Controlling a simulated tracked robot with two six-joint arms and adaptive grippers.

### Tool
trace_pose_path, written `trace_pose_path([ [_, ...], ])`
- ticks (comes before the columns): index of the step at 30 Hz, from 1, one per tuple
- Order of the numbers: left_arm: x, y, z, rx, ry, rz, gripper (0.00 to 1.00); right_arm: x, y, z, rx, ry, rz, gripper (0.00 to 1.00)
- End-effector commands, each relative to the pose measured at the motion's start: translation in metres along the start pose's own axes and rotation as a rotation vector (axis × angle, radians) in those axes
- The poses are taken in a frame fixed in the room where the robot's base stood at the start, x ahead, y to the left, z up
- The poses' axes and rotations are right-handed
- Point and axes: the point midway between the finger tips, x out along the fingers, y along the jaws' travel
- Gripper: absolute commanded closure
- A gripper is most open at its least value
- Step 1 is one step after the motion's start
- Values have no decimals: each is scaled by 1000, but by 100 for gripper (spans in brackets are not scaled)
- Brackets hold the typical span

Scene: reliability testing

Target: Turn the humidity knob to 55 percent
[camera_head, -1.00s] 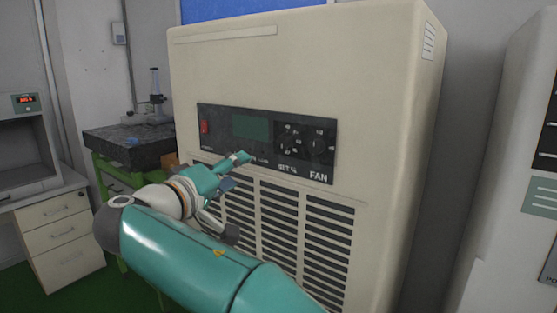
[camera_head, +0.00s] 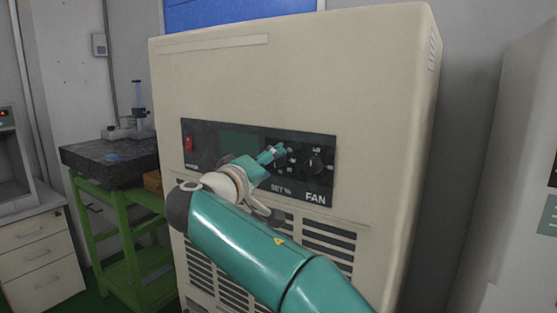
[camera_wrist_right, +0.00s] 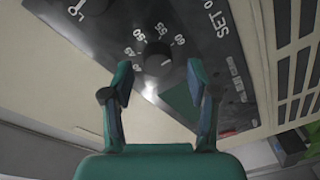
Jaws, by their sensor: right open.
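The humidity knob (camera_wrist_right: 157,58) is a dark round knob with a printed scale, beside the SET % label on the black control panel (camera_head: 205,150). My right gripper (camera_wrist_right: 158,76) is open, its two fingers on either side of the knob in the wrist view. I cannot tell whether they touch it. In the head view my right gripper (camera_head: 272,153) is in front of the panel and hides most of this knob. The 50 and 55 marks show in the wrist view; the knob's exact setting cannot be read. My left gripper is not in view.
The FAN knob (camera_head: 314,164) is close by on the right. A red switch (camera_head: 188,144) and a dark green display (camera_head: 238,141) are on the panel's left. The beige cabinet (camera_head: 290,75) has vent slats below. A green stand (camera_head: 120,220) is at left.

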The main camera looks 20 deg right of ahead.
Motion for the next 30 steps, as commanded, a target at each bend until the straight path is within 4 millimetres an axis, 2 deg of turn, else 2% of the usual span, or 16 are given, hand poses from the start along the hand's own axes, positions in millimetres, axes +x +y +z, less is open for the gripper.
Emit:
trace_pose_path([
  [6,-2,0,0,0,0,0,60,11,3,5,-1,-2,1,41],
  [14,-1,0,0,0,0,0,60,15,8,11,0,-12,9,41],
  [24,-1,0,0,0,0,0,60,16,8,13,0,-16,10,98],
  [25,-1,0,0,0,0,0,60,16,8,13,0,-16,10,100],
  [26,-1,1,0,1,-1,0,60,12,5,9,-1,-15,9,100],
  [30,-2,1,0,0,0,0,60,15,7,12,-9,-16,8,100],
])
